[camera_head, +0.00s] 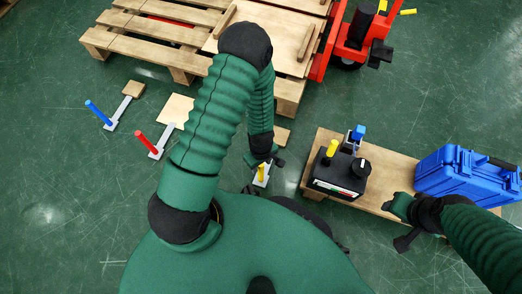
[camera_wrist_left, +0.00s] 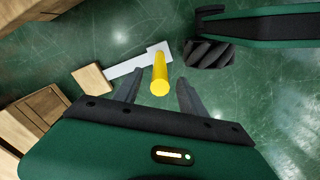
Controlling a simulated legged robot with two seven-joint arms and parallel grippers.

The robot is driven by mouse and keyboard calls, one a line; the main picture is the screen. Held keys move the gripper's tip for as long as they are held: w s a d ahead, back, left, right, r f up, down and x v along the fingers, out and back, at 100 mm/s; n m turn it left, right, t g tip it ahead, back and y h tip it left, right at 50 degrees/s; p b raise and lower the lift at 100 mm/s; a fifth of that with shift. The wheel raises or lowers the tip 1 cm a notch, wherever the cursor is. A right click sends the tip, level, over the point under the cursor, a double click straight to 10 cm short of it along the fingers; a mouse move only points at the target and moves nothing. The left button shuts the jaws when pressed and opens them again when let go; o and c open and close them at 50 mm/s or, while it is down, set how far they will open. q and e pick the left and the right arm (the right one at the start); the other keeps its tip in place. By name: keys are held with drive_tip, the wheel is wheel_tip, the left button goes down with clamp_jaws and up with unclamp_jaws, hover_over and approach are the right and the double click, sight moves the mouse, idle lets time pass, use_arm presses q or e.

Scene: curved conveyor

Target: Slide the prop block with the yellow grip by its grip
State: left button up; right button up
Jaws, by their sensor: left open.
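The prop block's yellow grip (camera_wrist_left: 160,74) stands up from a grey metal bar in the left wrist view, with a wooden block (camera_wrist_left: 92,79) at the bar's other end. In the head view the yellow grip (camera_head: 261,172) shows just below my left gripper (camera_head: 264,161), and the wooden block (camera_head: 282,135) is partly hidden behind my arm. In the left wrist view my left gripper (camera_wrist_left: 158,92) is open, its fingers on either side of the yellow grip with gaps showing. My right gripper (camera_head: 399,224) is by the bench's front edge; its jaws are unclear.
Two similar props with a blue grip (camera_head: 98,113) and a red grip (camera_head: 146,141) lie to the left. Wooden pallets (camera_head: 150,35) and a red pallet jack (camera_head: 345,45) are behind. A low bench (camera_head: 385,170) at right carries a black box (camera_head: 338,175) and a blue case (camera_head: 462,172).

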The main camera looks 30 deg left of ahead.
use_arm(q)
wheel_tip(320, 180, down, 4)
drive_tip(key=shift+f+b, duration=0.1)
drive_tip(key=shift+b, duration=0.85)
use_arm(e)
drive_tip(key=x, duration=0.2)
drive_tip(key=shift+s+f, duration=0.2)
drive_tip(key=shift+f, duration=0.3)
use_arm(q)
clamp_jaws()
